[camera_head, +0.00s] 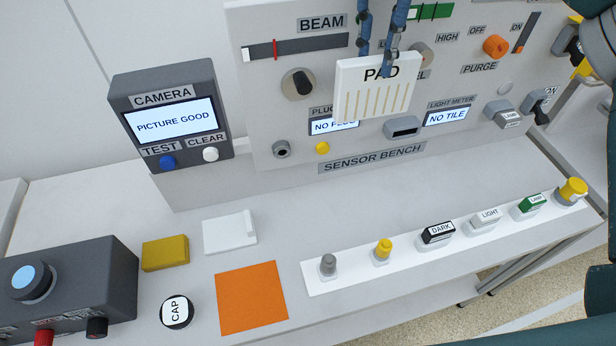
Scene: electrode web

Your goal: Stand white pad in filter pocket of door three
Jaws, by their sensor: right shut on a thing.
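The white pad (376,92), marked PAD and ribbed on its front, hangs upright, slightly tilted, in front of the sensor bench panel. My right gripper (377,50) is shut on its top edge, with blue fingers coming down from above. The pad hides part of the panel and its labels behind it. My left gripper is not in view. No door three and no filter pocket can be made out in this view.
The sensor bench (372,158) stands behind the pad, beside a camera box (172,78). On the worktop lie an orange square (251,298), a yellow block (165,253), a white block (222,237), a round cap (177,312) and a white strip (408,262) bearing several small pieces. A dark control box (90,270) is at left.

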